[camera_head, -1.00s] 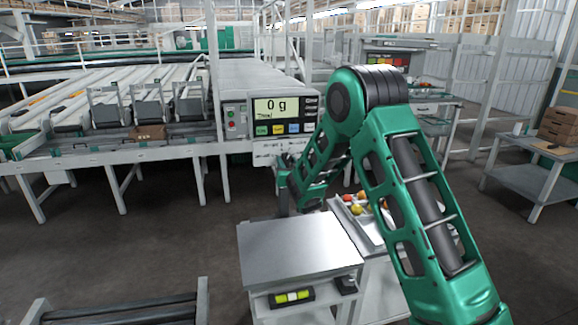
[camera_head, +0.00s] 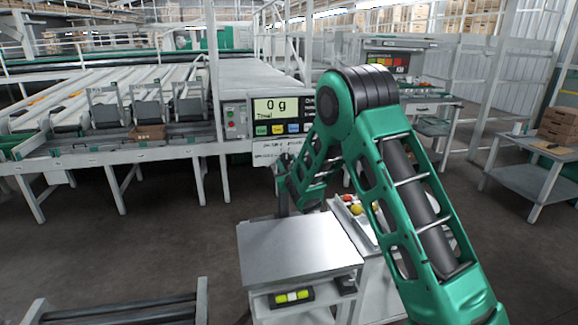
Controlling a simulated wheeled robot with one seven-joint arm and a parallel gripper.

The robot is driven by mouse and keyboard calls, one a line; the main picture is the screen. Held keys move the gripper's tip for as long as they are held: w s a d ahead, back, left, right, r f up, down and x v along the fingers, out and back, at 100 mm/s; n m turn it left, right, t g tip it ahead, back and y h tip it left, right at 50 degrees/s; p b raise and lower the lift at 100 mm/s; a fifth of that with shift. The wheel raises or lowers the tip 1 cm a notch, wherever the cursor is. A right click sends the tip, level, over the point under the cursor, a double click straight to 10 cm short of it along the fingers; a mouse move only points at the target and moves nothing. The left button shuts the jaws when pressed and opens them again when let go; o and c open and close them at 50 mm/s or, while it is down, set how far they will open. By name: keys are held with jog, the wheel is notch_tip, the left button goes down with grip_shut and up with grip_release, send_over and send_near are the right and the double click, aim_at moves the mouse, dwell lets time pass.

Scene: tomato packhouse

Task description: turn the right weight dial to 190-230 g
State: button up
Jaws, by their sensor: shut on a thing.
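The grader's control panel (camera_head: 234,108) stands at the centre, with a lit display (camera_head: 275,108) reading 0 g and coloured buttons below it. A pale labelled strip (camera_head: 264,160) runs under the panel. My gripper (camera_head: 285,160) is small and dark at this strip's right end, in front of the panel. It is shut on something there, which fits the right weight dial. The dial itself, its pointer and its scale are hidden behind my gripper and green arm, so its setting cannot be read.
A steel-topped stand (camera_head: 300,246) is in front of the panel, below my arm. Roller lanes (camera_head: 60,113) fill the left. A grey side table (camera_head: 530,180) is at the right; floor between is open.

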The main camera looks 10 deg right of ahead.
jog(key=n, duration=0.7)
jog(key=shift+d, duration=0.1)
jog(key=shift+c, duration=0.2)
jog(key=n, duration=0.4)
jog(key=shift+n, duration=2.2)
jog(key=shift+f, duration=0.1)
jog(key=o, duration=1.1)
jog(key=shift+c, duration=0.2)
jog(key=s, duration=1)
jog(key=shift+s, duration=0.3)
